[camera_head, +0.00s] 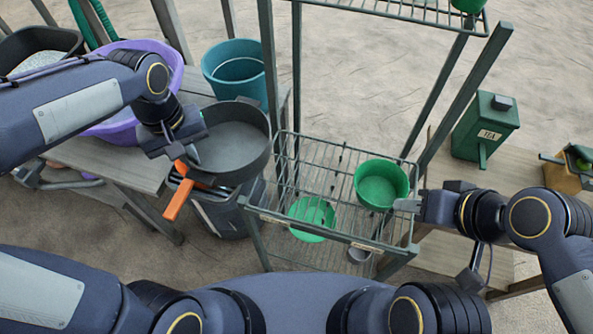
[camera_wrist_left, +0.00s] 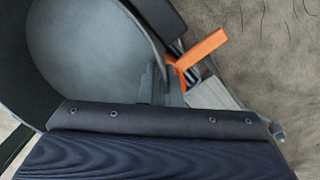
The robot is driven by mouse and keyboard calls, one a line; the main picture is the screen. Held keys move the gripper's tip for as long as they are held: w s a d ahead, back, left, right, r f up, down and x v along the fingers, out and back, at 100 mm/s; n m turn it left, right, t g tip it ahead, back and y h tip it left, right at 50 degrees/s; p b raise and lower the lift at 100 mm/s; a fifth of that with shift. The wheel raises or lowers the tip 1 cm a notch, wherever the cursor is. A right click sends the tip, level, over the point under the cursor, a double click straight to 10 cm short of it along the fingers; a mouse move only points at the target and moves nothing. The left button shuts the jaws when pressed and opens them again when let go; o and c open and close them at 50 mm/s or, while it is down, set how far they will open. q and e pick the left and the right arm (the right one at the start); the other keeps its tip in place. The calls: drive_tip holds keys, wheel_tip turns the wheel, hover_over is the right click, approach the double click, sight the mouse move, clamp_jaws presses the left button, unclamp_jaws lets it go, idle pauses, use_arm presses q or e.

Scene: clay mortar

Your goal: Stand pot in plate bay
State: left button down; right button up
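The pot (camera_head: 232,150) is a wide, round, dark grey vessel left of the wire rack (camera_head: 285,160). It appears held above a grey bin, its opening facing up. My left gripper (camera_head: 188,150) is at the pot's left rim. In the left wrist view the fingers (camera_wrist_left: 160,88) straddle the wall of the pot (camera_wrist_left: 90,50), one inside and one outside. My right gripper (camera_head: 405,205) is at the right edge of a green bowl (camera_head: 380,190) over the rack; whether its fingers pinch the rim cannot be told. No bay is clearly marked as the plate bay.
A second green bowl (camera_head: 312,215) is lower in the rack. Rack posts rise beside the pot. A grey bin (camera_head: 228,215) and an orange item (camera_head: 178,200) are below it. A teal pot (camera_head: 235,70) and purple tub (camera_head: 110,125) stand behind.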

sight(237, 159)
use_arm(q)
drive_tip(key=shift+s+d+n, duration=0.3)
drive_tip(key=shift+s+d, duration=0.2)
drive_tip(key=shift+d, duration=0.1)
drive_tip(key=d+f, duration=0.1)
drive_tip(key=d, duration=0.1)
drive_tip(key=w+d+f, duration=0.1)
drive_tip(key=d, duration=0.2)
drive_tip(key=w+d+f, duration=0.1)
drive_tip(key=d, duration=0.1)
drive_tip(key=shift+w+d+f, duration=0.1)
drive_tip(key=shift+d+f, duration=0.15)
drive_tip(key=shift+d, duration=0.1)
drive_tip(key=d+f, duration=0.2)
drive_tip(key=w+d+f, duration=0.1)
drive_tip(key=f, duration=0.2)
drive_tip(key=shift+d, duration=0.35)
drive_tip(key=shift+w+d+f, duration=0.15)
drive_tip(key=f, duration=0.3)
drive_tip(key=shift+d+f, duration=0.2)
drive_tip(key=shift+f, duration=0.1)
